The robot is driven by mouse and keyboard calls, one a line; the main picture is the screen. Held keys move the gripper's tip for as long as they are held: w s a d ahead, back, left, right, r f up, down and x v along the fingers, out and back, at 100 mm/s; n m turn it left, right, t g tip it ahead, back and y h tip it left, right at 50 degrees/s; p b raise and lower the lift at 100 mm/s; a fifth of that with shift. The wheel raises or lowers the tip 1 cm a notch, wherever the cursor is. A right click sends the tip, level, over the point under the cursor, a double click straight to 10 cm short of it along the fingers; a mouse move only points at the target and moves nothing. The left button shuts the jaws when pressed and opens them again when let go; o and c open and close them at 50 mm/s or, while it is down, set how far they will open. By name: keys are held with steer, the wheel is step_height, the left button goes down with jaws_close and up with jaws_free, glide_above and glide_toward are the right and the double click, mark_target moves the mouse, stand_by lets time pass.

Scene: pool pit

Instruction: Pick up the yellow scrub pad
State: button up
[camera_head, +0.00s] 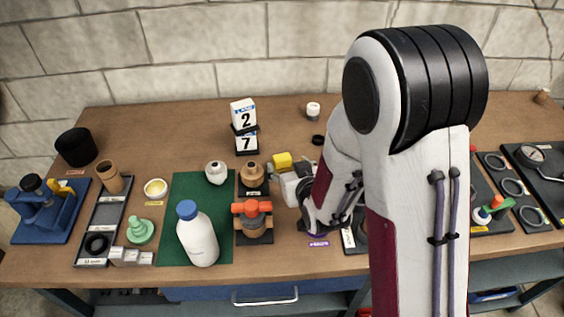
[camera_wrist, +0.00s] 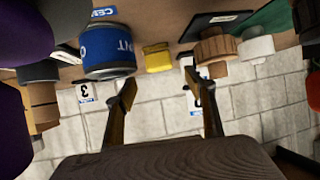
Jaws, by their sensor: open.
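The yellow scrub pad (camera_head: 283,160) is a small yellow block on the brown table, right of a tan knobbed piece. In the wrist view the scrub pad (camera_wrist: 157,57) lies beyond my fingertips, roughly in line with the gap between them, beside a blue can. My gripper (camera_wrist: 165,88) is open, with nothing between its two fingers. The fingers are apart from the pad. In the head view my wrist is just in front of the pad, and my fingertips cannot be made out clearly.
The blue can (camera_wrist: 107,52) is close left of the pad in the wrist view; a wooden knobbed piece (camera_wrist: 214,50) is to the right. A white bottle (camera_head: 198,237), an orange-handled valve (camera_head: 252,216) and a number stand (camera_head: 245,128) stand nearby. A stone wall (camera_head: 200,50) closes the back.

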mark_target(283, 159)
stand_by(0.3)
steer(key=shift+x, duration=1.3)
steer(key=shift+x, duration=2.6)
steer(key=c, duration=1.1)
